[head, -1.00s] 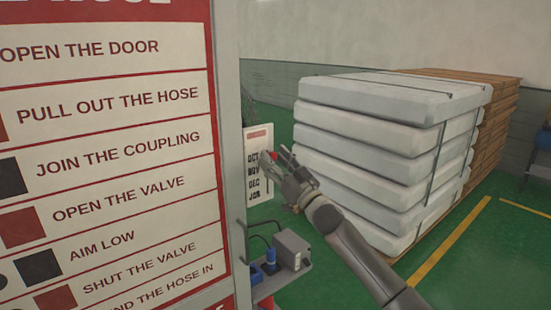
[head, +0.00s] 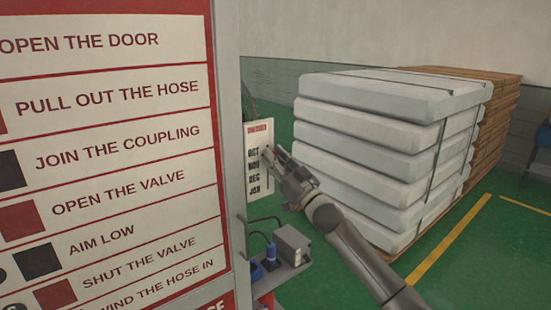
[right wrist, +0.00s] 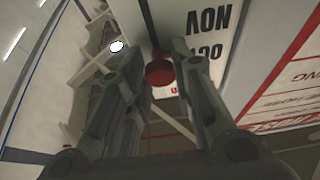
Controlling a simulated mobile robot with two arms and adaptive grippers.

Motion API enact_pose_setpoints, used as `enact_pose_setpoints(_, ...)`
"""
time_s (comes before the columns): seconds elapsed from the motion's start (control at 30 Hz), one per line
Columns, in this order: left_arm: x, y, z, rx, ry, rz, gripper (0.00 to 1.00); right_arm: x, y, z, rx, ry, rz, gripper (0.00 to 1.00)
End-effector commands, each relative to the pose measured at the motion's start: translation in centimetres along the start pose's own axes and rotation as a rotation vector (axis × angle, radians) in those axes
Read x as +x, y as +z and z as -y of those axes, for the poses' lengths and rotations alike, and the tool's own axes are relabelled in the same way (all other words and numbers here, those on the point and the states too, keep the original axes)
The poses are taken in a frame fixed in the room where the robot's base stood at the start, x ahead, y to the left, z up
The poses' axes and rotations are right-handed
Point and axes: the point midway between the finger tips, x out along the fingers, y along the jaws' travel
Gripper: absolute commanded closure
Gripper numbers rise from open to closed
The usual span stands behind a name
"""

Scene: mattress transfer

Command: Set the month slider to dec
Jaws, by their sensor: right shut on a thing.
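The month board (head: 252,198) is a white panel with a red heading and the printed labels OCT, NOV, DEC and JAN from top to bottom. My right gripper (head: 268,153) is at the board's right edge, level with the upper labels. In the right wrist view the red slider knob (right wrist: 158,72) sits between the fingers, near the upside-down OCT label. The right gripper is shut on this knob. In the head view the gripper hides the knob, so its exact setting is hard to tell. My left gripper is not in view.
A large red and white instruction sign (head: 110,160) fills the left, close to the board. A grey box (head: 290,247) and blue plug (head: 270,255) sit on a small shelf below. Strapped white mattresses (head: 380,150) stand on the right. Green floor lies beyond.

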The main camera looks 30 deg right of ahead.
Motion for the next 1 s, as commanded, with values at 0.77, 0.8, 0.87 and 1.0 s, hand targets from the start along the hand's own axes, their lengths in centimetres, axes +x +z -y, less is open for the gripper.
enact_pose_setpoints(0.77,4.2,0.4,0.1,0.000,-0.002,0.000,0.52,-2.6,6.2,0.0,0.001,0.000,0.002,1.00)
enact_pose_setpoints(0.8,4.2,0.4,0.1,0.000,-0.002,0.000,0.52,-2.6,6.2,0.0,0.001,0.000,0.002,0.75)
enact_pose_setpoints(0.87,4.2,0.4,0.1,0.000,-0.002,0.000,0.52,-2.6,6.2,0.0,0.001,0.000,0.002,0.67)
enact_pose_setpoints(1.0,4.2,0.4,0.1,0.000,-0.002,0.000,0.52,-2.5,6.2,0.0,0.000,0.000,0.001,0.55)
